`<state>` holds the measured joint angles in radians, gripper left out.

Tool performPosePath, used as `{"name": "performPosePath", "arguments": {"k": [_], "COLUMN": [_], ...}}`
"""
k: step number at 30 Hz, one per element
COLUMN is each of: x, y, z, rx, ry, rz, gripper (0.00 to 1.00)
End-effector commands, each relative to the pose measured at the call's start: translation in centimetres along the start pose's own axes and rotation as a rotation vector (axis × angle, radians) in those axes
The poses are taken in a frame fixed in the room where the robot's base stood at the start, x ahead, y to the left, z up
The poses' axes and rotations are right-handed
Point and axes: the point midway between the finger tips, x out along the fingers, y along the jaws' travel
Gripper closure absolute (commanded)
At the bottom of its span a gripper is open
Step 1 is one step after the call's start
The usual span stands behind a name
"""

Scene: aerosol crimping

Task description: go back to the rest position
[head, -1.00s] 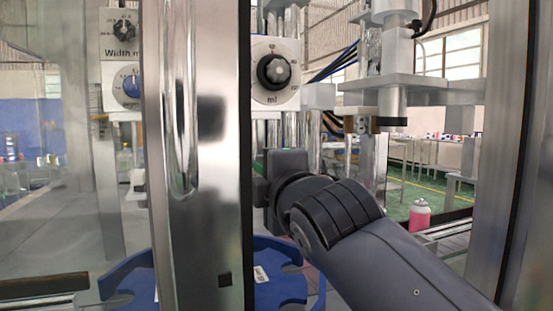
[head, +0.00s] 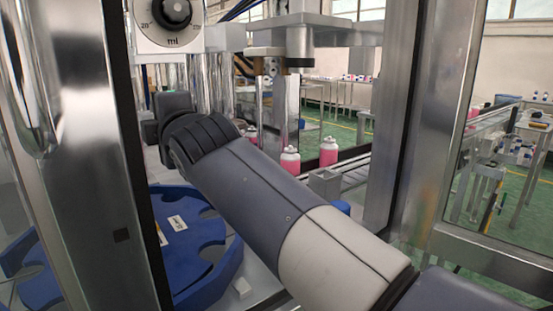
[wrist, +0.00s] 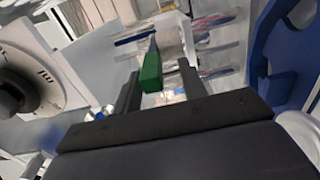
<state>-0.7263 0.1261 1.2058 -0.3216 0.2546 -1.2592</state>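My arm reaches in through the machine's doorway in the head view, and my gripper's dark body shows at its far end. The fingers are hidden there. In the wrist view my gripper (wrist: 158,72) shows two dark fingers set apart. A green block-like piece (wrist: 151,70) appears in line with the gap between them. No finger is seen closed on it, and its distance is unclear.
A ml dial (head: 172,14) is near my gripper. A blue notched turntable (head: 215,262) lies below my arm. Metal posts (head: 400,110) frame the doorway on both sides. Pink bottles (head: 290,160) stand behind my arm.

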Motion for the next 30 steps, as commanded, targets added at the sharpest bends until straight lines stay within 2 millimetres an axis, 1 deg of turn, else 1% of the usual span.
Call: {"name": "performPosePath", "arguments": {"k": [1,18,26,29,30], "x": [-0.1,0.0,-0.1,-0.9,-1.7], "y": [0.5,0.2,-0.2,-0.2,0.2], "z": [0.2,0.4,0.0,-0.3,-0.2], "rx": [-0.001,-0.001,0.000,0.003,0.003], "ry": [-0.001,0.002,0.001,0.001,0.000], "rz": [0.002,0.003,0.005,0.007,0.007], "gripper": [0.60,0.60,0.60,0.60,0.60]}}
